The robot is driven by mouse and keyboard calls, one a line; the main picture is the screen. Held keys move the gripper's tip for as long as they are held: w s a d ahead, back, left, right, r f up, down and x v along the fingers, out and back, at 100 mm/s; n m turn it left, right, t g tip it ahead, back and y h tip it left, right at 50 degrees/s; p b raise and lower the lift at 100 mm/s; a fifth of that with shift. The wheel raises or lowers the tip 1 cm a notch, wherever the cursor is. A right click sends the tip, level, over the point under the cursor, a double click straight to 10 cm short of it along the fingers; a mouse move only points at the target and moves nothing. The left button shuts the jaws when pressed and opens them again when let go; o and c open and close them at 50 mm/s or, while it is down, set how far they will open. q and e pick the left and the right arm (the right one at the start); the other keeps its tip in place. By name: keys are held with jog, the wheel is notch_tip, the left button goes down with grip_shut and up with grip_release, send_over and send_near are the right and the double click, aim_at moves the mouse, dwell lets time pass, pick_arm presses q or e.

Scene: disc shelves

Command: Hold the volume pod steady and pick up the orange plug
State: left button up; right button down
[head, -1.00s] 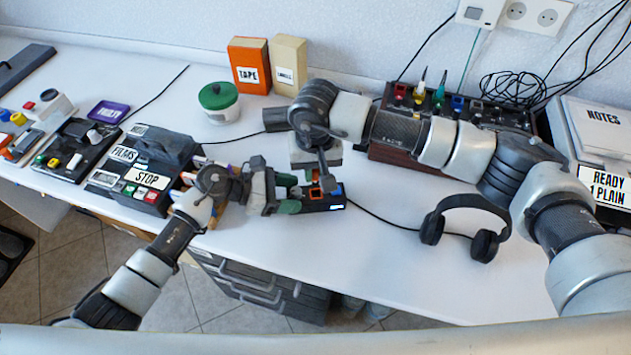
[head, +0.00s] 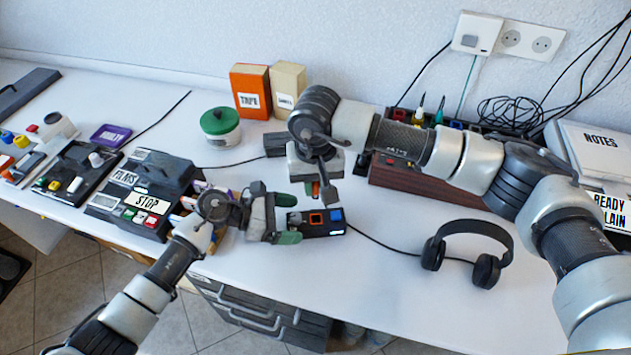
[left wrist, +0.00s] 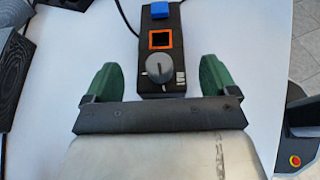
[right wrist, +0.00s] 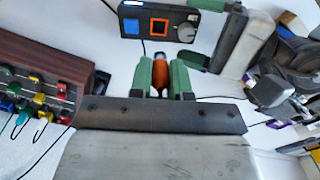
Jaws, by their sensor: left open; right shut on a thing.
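The volume pod (head: 328,228) is a small black box lying on the white table. It has a grey knob (left wrist: 162,67), an orange-rimmed square opening (left wrist: 161,39) and a blue part (left wrist: 159,11). My left gripper (left wrist: 158,74) is open, with green fingers on either side of the pod's knob end and gaps to both. In the head view it is at the pod's left end (head: 288,219). My right gripper (right wrist: 161,66) is shut on the orange plug (right wrist: 159,82), apart from the pod. The head view shows the plug only partly, beneath the right wrist.
Headphones (head: 470,240) lie to the right of the pod. A dark-red unit with knobs (head: 400,180) stands behind it. A thin cable runs from the pod's right end. The table's front edge is close to the left arm.

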pick_arm(q)
jog(key=v, duration=0.6)
jog(key=shift+a+r, duration=0.1)
jog(key=shift+a, duration=0.25)
jog(key=shift+s+a+r, duration=0.1)
jog(key=shift+a+r, duration=0.05)
jog(key=shift+a, duration=0.2)
jog(key=shift+r, duration=0.1)
